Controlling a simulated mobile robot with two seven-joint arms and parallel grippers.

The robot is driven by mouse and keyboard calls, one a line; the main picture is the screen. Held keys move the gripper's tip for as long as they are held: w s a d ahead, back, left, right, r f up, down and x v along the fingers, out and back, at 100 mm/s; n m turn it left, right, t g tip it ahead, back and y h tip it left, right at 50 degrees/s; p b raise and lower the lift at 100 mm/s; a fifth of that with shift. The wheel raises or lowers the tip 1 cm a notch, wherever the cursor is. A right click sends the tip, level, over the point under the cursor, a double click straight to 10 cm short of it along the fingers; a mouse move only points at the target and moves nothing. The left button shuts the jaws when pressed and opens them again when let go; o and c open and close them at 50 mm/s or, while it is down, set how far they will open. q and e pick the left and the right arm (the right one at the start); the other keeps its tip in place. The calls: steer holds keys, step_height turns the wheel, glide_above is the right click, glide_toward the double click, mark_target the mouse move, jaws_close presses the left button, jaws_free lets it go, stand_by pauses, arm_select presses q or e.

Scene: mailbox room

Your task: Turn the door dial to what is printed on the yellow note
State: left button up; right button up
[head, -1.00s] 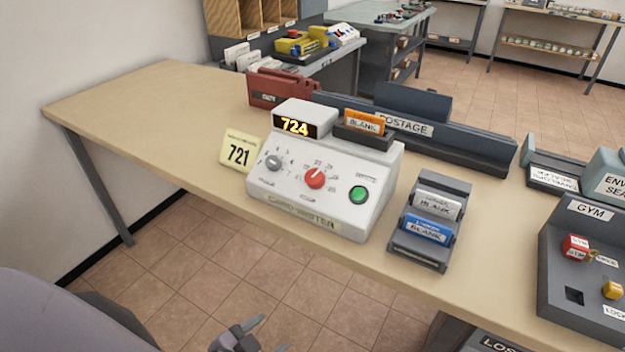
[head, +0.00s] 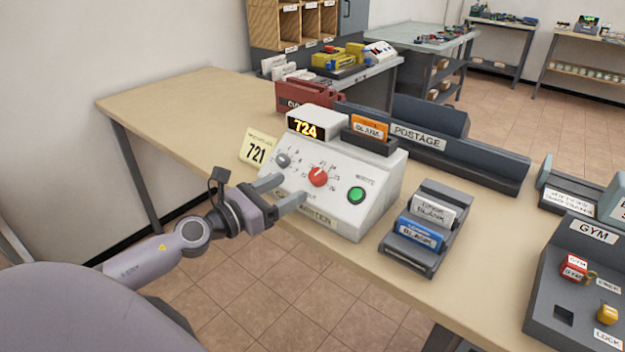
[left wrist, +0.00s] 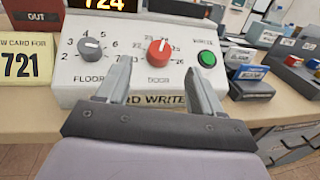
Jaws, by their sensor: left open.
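The white card writer (head: 352,207) stands on the desk with a display (head: 303,128) reading 724. The yellow note (head: 258,147) leans beside its left end and reads 721. The red door dial (head: 318,177) is on the sloped front; it also shows in the left wrist view (left wrist: 159,52). The grey floor dial (head: 282,160) is to its left and the green button (head: 356,195) to its right. My left gripper (head: 286,190) is open and empty in front of the panel, just short of the red dial. In the left wrist view its fingers (left wrist: 152,80) point toward that dial. My right gripper is not in view.
An orange blank card (head: 369,127) sits in a slot on top of the writer. A grey rack (head: 408,262) with blank cards stands to the right, then the gym lock box (head: 568,290). The postage rail (head: 440,143) runs behind. The desk's left part (head: 185,105) is clear.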

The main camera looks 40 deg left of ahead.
mark_target(315, 174)
arm_select(q)
steer(key=p+x, duration=0.1)
steer(key=x, duration=0.4)
steer(key=shift+w, duration=0.2)
steer(key=shift+w+d, duration=0.2)
steer(key=shift+w, duration=0.45)
steer(key=shift+p, duration=0.3)
steer(key=c, duration=1.1)
